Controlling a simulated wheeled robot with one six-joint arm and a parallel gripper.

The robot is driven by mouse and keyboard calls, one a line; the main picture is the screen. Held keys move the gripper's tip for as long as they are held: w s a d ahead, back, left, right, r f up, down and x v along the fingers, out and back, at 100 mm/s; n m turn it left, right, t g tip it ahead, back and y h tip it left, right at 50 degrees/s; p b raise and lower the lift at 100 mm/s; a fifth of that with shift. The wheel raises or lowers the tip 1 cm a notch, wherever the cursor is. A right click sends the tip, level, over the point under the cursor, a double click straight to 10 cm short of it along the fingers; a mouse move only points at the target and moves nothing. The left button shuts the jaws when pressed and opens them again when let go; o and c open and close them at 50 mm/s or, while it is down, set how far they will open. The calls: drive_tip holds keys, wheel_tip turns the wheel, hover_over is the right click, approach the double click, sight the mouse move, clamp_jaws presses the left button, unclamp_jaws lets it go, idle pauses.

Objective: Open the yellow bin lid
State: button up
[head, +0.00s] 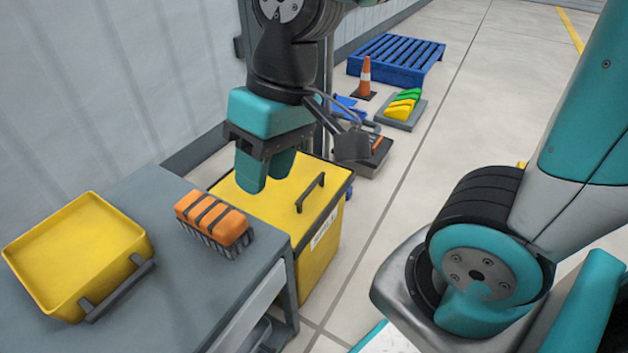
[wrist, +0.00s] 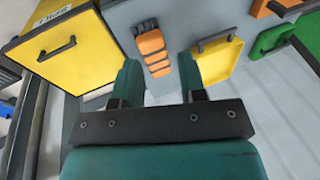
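The yellow bin (head: 318,250) stands on the floor beside the grey bench, with a white label on its front. Its flat yellow lid (head: 275,200) lies shut on top and has a dark bar handle (head: 310,192). The lid also shows at the upper left of the wrist view (wrist: 85,62), with its handle (wrist: 57,48). My gripper (head: 266,172) has teal fingers and hangs above the lid's left part, left of the handle and apart from it. In the wrist view the fingers (wrist: 159,68) are spread with nothing held between them. Part of the lid is hidden behind my gripper.
On the grey bench (head: 165,290) are a yellow tray (head: 75,250) with a dark handle and an orange block in a dark rack (head: 212,217). Behind the bin are an orange cone (head: 366,77) and a blue pallet (head: 396,60). Floor right of the bin is clear.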

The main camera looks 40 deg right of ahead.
drive_tip(key=w+d+f+m+h, duration=0.2)
drive_tip(key=w+d+f+m, duration=0.1)
drive_tip(key=w+d+m, duration=0.6)
drive_tip(key=m+h+p, duration=0.1)
drive_tip(key=m+h, duration=0.1)
drive_tip(key=m, duration=0.6)
hover_over(308, 189)
wheel_tip(308, 189, down, 7)
wheel_tip(308, 189, down, 17)
drive_tip(key=b, duration=0.7)
drive_tip(key=shift+f+b, duration=0.2)
drive_tip(key=shift+b, duration=0.15)
drive_tip(key=shift+r, duration=0.1)
clamp_jaws()
